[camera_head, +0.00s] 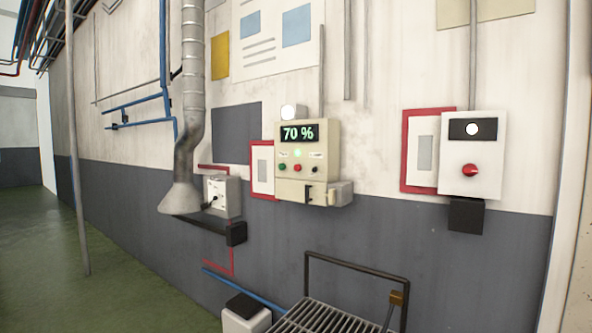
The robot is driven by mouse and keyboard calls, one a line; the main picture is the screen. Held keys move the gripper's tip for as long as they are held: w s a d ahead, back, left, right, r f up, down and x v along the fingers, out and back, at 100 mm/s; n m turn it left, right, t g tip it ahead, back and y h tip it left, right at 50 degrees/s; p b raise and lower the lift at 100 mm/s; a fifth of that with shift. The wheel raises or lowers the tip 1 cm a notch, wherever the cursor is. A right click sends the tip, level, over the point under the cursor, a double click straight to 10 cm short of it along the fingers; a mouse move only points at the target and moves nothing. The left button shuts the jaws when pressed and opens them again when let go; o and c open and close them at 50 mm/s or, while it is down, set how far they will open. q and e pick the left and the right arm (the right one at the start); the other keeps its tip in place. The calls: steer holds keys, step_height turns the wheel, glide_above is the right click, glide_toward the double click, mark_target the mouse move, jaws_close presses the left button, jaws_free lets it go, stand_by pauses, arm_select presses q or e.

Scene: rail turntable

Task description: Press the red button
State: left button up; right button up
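A beige control box (306,140) with a green "70 %" display (299,133) is fixed to the wall near the middle of the view. Below the display sits a small red button (297,168), between a green button (282,167) and a small dark one (314,169). A larger round red control (470,170) is on a white box (487,187) further right; I cannot tell whether it is a button or a knob. Neither of my grippers is in view, and nothing covers the red controls.
A grated metal surface (322,319) with a dark rail (357,265) stands low in front of the wall. A grey duct (188,130) and a small switch box (222,196) are left of the control box. Green floor (120,290) is open at the left, beside a thin pole (74,150).

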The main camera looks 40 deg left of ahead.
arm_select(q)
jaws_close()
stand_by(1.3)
